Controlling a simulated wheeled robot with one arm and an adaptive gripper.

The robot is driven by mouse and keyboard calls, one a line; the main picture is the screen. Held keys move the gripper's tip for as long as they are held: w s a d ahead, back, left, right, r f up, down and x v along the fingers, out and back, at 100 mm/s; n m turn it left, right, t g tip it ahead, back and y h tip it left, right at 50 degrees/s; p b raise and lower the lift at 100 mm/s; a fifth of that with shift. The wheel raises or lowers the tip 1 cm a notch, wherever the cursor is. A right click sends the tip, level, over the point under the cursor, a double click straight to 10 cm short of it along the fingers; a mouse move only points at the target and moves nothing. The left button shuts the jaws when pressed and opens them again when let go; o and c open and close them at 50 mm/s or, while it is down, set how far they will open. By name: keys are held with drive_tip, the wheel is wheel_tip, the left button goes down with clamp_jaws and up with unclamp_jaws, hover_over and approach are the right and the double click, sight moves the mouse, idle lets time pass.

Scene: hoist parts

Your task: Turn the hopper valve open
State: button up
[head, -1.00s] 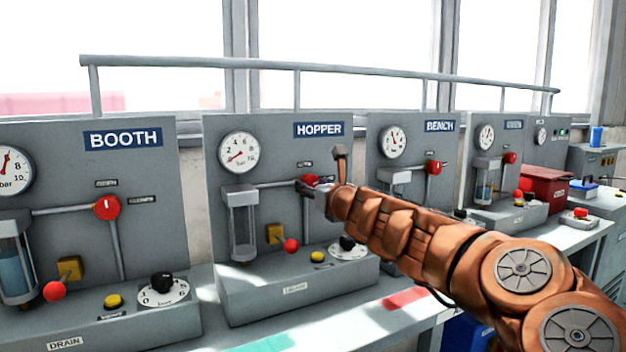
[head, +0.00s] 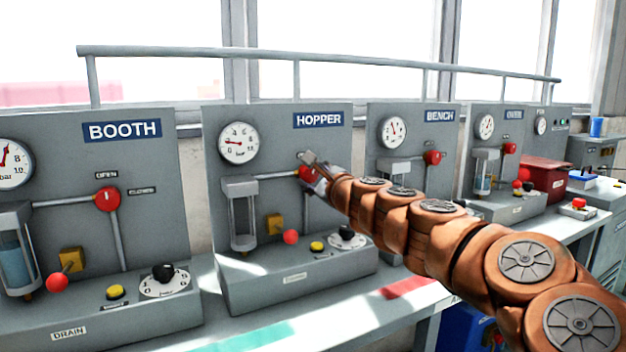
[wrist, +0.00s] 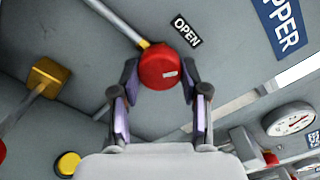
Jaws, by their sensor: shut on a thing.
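The hopper valve is a round red knob (head: 304,174) on the grey panel under the HOPPER sign (head: 318,120). My gripper (head: 314,178) reaches it from the right and covers part of it. In the wrist view the two fingers of my gripper (wrist: 160,82) are closed on opposite sides of the red knob (wrist: 158,64). A small pale mark shows on the knob's face. The OPEN label (wrist: 186,31) is on the panel just above it. The hopper gauge (head: 239,143) has its needle pointing left, near the low end.
The booth panel (head: 150,225) stands at left with its own red valve (head: 107,199). The bench panel (head: 388,125) is at right, partly behind my arm. A yellow button (wrist: 67,163) and a brass block (wrist: 47,77) are near the gripper. A rail (head: 190,52) runs above the panels.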

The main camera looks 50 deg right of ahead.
drive_tip(key=n+b, duration=0.1)
drive_tip(key=n, duration=0.2)
drive_tip(key=shift+f, duration=0.15)
drive_tip(key=shift+n+b, duration=0.65)
drive_tip(key=shift+n, duration=0.85)
drive_tip(key=shift+d+r, duration=0.1)
drive_tip(key=shift+r, duration=0.15)
drive_tip(key=o, duration=1.1)
drive_tip(key=shift+o, duration=0.2)
drive_tip(key=shift+r, duration=0.1)
